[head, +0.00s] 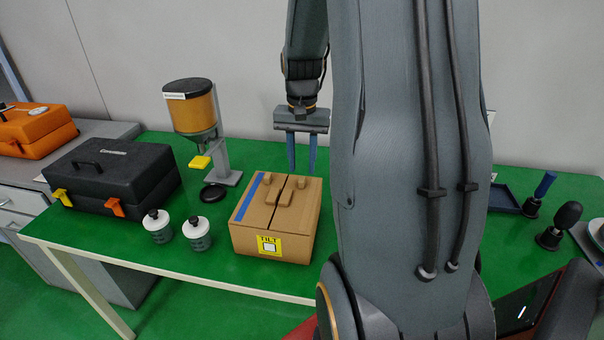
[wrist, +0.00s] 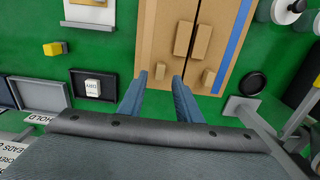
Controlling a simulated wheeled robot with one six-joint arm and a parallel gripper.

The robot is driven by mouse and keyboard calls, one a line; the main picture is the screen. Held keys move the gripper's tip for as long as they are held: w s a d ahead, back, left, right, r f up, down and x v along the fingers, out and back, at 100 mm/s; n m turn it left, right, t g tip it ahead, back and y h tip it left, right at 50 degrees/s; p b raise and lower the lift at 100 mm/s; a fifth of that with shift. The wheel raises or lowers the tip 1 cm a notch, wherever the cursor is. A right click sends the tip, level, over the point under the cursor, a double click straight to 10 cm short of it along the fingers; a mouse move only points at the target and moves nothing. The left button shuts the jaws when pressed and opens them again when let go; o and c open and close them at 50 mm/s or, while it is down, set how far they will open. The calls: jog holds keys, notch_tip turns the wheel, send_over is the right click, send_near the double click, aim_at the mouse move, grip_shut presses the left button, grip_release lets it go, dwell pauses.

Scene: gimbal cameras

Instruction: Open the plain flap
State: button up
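A cardboard box (head: 272,240) stands on the green table, its top closed by two flaps. The plain flap (head: 307,208) is on the right in the head view and on the left in the wrist view (wrist: 155,32). The other flap has a blue stripe (head: 251,197). Each flap bears small tan blocks. My gripper (head: 302,170) is open, its blue fingers pointing down near the box's back edge. In the wrist view its fingertips (wrist: 159,76) lie either side of the plain flap's small tab (wrist: 160,71). Whether they touch it I cannot tell.
A black case (head: 112,178), a dispenser (head: 196,110) and two white jars (head: 197,233) stand left of the box. My arm hides the table right of the box.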

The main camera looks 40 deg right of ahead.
aim_at(302, 179)
jog(key=shift+f+p, duration=0.4)
jog(key=shift+f, duration=1.8)
grip_shut()
